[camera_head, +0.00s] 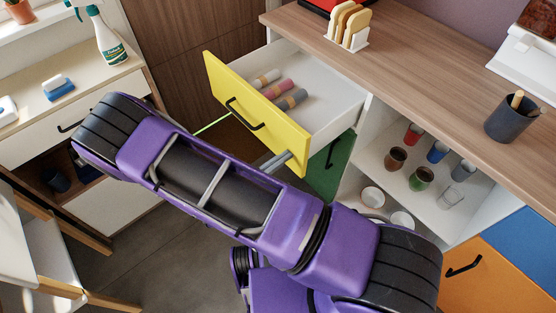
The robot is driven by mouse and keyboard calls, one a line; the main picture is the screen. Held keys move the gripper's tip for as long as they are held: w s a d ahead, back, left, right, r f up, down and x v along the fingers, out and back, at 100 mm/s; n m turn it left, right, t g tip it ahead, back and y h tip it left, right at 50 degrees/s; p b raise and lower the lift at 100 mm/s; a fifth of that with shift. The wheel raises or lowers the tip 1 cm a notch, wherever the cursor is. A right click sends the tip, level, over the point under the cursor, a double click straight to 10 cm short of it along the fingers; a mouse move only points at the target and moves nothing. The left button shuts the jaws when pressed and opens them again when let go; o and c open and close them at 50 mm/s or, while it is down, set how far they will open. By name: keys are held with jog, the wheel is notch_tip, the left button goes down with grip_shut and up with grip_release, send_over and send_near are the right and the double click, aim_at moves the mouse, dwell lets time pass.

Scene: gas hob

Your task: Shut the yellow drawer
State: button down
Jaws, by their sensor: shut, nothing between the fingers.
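The yellow drawer (243,97) is pulled well out from under the wooden counter. Its front has a black bar handle (242,114). Inside the white drawer box lie several rolled cloths (279,88) in cream, pink and grey. My purple arm crosses the foreground and hides most of the hand. A small grey part of my gripper (279,162) shows at the lower right of the yellow front, near its bottom edge. It is shut and holds nothing. I cannot tell whether it touches the front.
A green front (332,168) is below the yellow drawer. Open shelves with cups (421,178) are to the right, above an orange front (497,275). A toast rack (348,30) and dark pot (511,118) stand on the counter. A pale cabinet (100,95) is at left.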

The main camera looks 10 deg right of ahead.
send_near(344, 113)
jog(key=w+d+f, duration=0.1)
jog(key=w+d, duration=0.1)
jog(key=d, duration=0.1)
jog(key=w+d+f, duration=0.1)
jog(key=w+d, duration=0.2)
jog(key=w+d+f, duration=0.1)
jog(key=w+d, duration=0.2)
jog(key=shift+f, duration=0.4)
jog(key=shift+w+d+r, duration=0.1)
jog(key=shift+w+d, duration=0.15)
jog(key=shift+d, duration=0.15)
jog(key=shift+r, duration=0.1)
